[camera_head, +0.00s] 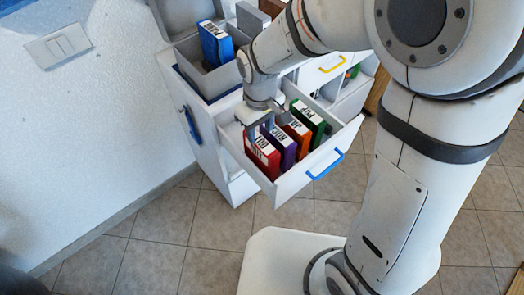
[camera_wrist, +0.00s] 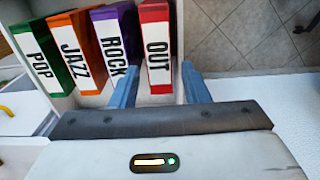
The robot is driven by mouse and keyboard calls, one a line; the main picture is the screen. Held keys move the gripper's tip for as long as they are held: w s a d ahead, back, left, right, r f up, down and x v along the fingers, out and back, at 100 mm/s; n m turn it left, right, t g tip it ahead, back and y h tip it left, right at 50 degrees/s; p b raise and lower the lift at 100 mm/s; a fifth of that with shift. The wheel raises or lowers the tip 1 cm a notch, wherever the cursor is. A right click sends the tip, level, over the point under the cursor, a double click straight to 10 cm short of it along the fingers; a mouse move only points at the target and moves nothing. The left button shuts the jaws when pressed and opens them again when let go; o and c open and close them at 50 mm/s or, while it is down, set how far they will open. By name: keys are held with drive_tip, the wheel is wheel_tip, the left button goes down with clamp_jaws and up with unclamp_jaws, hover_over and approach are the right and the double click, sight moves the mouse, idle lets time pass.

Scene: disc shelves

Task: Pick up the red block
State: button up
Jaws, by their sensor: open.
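The red block (camera_head: 262,157) stands at the left end of the open drawer, and in the wrist view it is the red one (camera_wrist: 155,12) labelled OUT. My gripper (camera_head: 264,128) is over the drawer, at the back end of the blocks. In the wrist view my gripper (camera_wrist: 160,68) is open, with one blue-grey finger on each side of the red block's near end. The left finger lies in line with the gap between the red block and the purple ROCK block. I cannot tell whether either finger touches the red block.
The purple block (camera_head: 280,146), orange block (camera_head: 298,132) and green block (camera_head: 310,119) stand beside it in the drawer. The drawer has a blue handle (camera_head: 325,167). A blue block (camera_head: 216,43) stands in a grey box on the cabinet top. A wall is at left.

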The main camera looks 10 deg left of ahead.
sight(261, 142)
wheel_tip(261, 142, down, 7)
drive_tip(key=shift+d, duration=0.1)
idle(0.3)
drive_tip(key=shift+c, duration=0.3)
clamp_jaws()
